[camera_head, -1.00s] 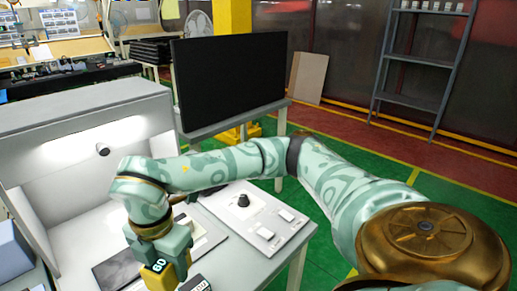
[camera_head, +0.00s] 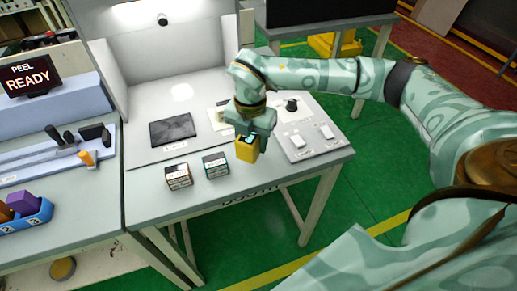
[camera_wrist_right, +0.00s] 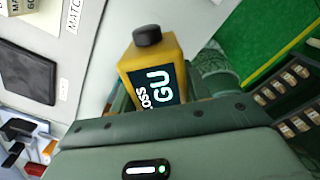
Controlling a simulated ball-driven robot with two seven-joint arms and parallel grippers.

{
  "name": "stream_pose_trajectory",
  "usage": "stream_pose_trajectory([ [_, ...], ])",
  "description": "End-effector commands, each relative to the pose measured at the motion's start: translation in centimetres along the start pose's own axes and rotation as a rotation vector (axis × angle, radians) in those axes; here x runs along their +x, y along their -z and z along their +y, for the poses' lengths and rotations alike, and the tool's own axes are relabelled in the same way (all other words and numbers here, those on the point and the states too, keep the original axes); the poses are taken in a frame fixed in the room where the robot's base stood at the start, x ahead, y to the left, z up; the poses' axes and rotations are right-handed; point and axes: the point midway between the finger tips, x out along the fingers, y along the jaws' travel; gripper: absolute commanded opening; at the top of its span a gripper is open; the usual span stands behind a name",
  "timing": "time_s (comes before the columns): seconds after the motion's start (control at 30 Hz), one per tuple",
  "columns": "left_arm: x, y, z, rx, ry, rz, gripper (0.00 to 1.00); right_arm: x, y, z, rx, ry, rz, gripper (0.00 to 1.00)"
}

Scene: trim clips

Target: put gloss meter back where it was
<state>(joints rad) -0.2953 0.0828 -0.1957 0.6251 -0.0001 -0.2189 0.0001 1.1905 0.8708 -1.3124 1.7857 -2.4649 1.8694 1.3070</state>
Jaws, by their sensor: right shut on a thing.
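The gloss meter is a yellow box (camera_head: 247,150) with a dark screen. In the right wrist view the gloss meter (camera_wrist_right: 157,75) shows its "GU" screen and a black knob on one end. My right gripper (camera_head: 252,128) is shut on it near the front edge of the booth table. In the right wrist view the gripper (camera_wrist_right: 155,97) closes around its sides behind the screen. The head view does not clearly show whether its underside touches the table. My left gripper is not in view.
A dark panel (camera_head: 172,131) lies on the booth floor (camera_head: 150,97). Two small labelled boxes, brown (camera_head: 178,176) and teal (camera_head: 215,166), stand left of the meter. A blue bin (camera_head: 32,217) stands on the left bench.

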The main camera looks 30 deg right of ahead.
Motion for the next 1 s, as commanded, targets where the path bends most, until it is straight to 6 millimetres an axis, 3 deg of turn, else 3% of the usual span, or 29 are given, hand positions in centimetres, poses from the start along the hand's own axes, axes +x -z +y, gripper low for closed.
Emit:
stream_pose_trajectory([
  [0.03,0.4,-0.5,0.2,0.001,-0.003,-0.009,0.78,1.2,-0.8,-0.1,0.005,0.002,0.001,0.18],
  [0.13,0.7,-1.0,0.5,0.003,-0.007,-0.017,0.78,2.3,-1.8,-0.2,0.003,-0.001,-0.001,0.18],
  [0.37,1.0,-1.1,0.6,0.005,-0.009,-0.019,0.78,3.8,-3.1,-0.3,0.002,-0.001,-0.001,0.18],
  [0.53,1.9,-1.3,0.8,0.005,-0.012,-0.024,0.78,6.7,-3.1,-0.4,0.002,0.001,0.001,0.18],
  [0.9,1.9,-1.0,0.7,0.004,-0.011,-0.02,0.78,7.0,-3.1,-0.3,0.001,-0.002,-0.001,0.18],
  [0.93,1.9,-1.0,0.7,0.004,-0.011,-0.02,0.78,7.1,-3.1,-0.3,0.001,-0.002,-0.001,0.5],
  [1.0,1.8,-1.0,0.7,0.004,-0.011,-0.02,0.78,7.0,-3.1,-0.3,0.001,-0.002,-0.001,0.69],
])
